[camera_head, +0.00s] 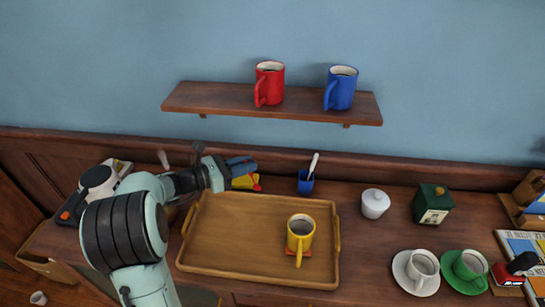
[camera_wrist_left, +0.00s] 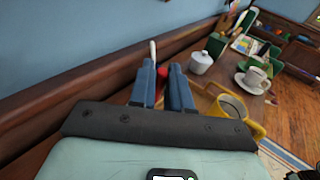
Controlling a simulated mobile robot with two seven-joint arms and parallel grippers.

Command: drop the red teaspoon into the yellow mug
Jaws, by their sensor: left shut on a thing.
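The yellow mug (camera_head: 300,232) stands upright on a small orange-red coaster, on the right part of the wooden tray (camera_head: 215,258). It also shows at the right in the left wrist view (camera_wrist_left: 257,131). My left gripper (camera_head: 245,167) is over the back edge of the tray, up and left of the mug and apart from it. Its blue fingers (camera_wrist_left: 163,86) are shut on the red teaspoon (camera_wrist_left: 163,71), of which only a small red bit shows between the fingertips. My right gripper is in neither view.
A blue cup (camera_head: 306,183) with a white spoon stands behind the tray. A white lidded pot (camera_head: 374,203), a green box (camera_head: 433,204) and cups on saucers stand to the right. A wall shelf (camera_head: 220,99) holds a red mug (camera_head: 269,83) and a blue mug (camera_head: 341,88).

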